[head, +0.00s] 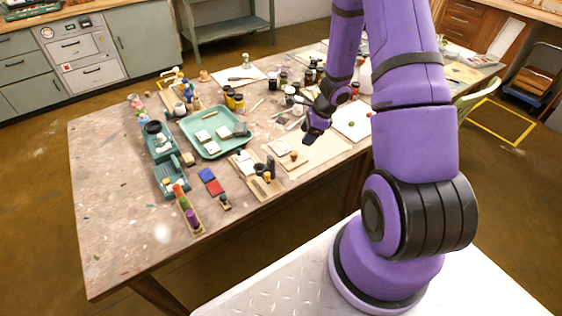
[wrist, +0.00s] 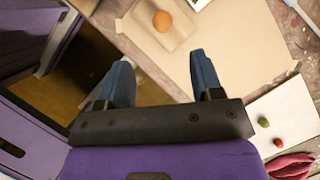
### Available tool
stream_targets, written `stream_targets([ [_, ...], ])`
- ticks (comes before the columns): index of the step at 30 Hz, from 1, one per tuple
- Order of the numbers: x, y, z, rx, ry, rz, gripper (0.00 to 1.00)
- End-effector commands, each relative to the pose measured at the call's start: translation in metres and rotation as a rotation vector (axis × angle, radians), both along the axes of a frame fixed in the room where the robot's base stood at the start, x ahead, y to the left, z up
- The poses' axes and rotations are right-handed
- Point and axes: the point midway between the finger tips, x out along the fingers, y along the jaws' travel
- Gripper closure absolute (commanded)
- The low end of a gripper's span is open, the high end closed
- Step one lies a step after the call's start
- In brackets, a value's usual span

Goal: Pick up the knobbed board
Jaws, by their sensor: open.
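The knobbed board (wrist: 172,43) is a small pale wooden board with a round orange-brown knob, lying on a tan sheet at the top of the wrist view. In the head view, the knobbed board (head: 281,148) lies near the table's front edge. My gripper (wrist: 160,75) is open and empty, its two blue-grey fingertips apart and pointing towards the board. In the head view, my gripper (head: 311,138) is above the table, just right of the board. The board and its knob are unobstructed in the wrist view.
A white sheet (head: 352,120) with small red and green pieces lies to the right. Left of the board are a wooden rack (head: 262,178) with small items and a green tray (head: 184,124). Jars (head: 237,102) stand behind. The table's front edge is close.

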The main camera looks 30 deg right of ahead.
Motion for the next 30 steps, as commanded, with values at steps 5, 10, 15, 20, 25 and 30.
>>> stream_targets([
  [5,0.003,0.006,-0.02,0.003,0.005,-0.004,0.4],
  [10,0.009,0.013,-0.041,0.002,0.003,-0.004,0.4],
  [15,0.011,0.017,-0.051,0.001,0.003,-0.003,0.4],
  [20,0.014,0.02,-0.061,0.001,0.003,-0.002,0.4],
  [25,0.021,0.026,-0.082,0.003,0.004,-0.002,0.4],
  [30,0.025,0.031,-0.097,0.0,0.003,-0.001,0.4],
])
